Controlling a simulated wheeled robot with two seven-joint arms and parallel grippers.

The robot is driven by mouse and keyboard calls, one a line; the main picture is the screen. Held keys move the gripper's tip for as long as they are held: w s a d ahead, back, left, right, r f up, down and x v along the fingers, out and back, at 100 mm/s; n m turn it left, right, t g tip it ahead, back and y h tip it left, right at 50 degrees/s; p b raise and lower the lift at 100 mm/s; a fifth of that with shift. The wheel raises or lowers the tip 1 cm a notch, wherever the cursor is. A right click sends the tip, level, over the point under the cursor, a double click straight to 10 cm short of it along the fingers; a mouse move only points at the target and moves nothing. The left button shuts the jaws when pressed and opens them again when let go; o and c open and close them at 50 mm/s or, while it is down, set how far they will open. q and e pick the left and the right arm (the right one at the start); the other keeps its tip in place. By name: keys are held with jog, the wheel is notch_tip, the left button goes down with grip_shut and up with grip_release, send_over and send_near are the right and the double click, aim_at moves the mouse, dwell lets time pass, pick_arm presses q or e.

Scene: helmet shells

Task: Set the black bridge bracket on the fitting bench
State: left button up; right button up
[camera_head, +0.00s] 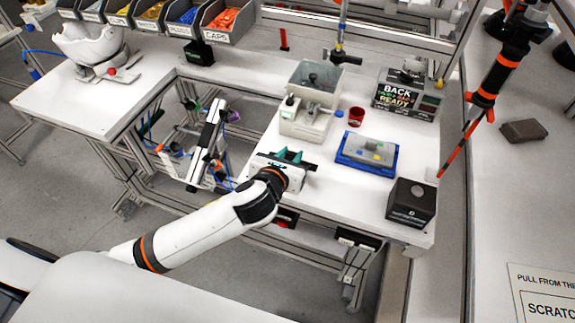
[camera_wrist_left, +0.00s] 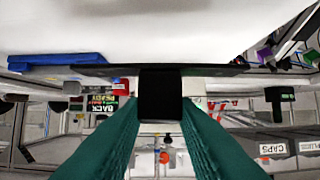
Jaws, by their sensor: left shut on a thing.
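My left gripper (camera_head: 284,157) reaches over the near left edge of the white bench top (camera_head: 335,205). In the left wrist view its green fingers (camera_wrist_left: 158,105) are shut on the black bridge bracket (camera_wrist_left: 160,92), gripping its block-like middle. A long thin dark plate of the bracket spreads to both sides of the fingers, close to the white surface seen at the top of that view. I cannot tell whether it touches the surface. In the head view the bracket is mostly hidden by the gripper. My right gripper is not in view.
A blue tray with a grey block (camera_head: 368,153), a red cup (camera_head: 356,116), a black box (camera_head: 411,203) and a grey machine (camera_head: 308,110) stand on the bench. A white shell (camera_head: 88,45) stands at the left. Part bins (camera_head: 185,15) line the back.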

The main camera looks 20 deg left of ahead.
pick_arm(q)
jog(key=shift+s+f, duration=0.15)
jog(key=shift+f, duration=0.65)
notch_tip(320, 180, down, 3)
jog(key=shift+r, duration=0.2)
jog(key=shift+f, duration=0.45)
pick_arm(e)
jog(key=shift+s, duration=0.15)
pick_arm(q)
jog(key=o, duration=1)
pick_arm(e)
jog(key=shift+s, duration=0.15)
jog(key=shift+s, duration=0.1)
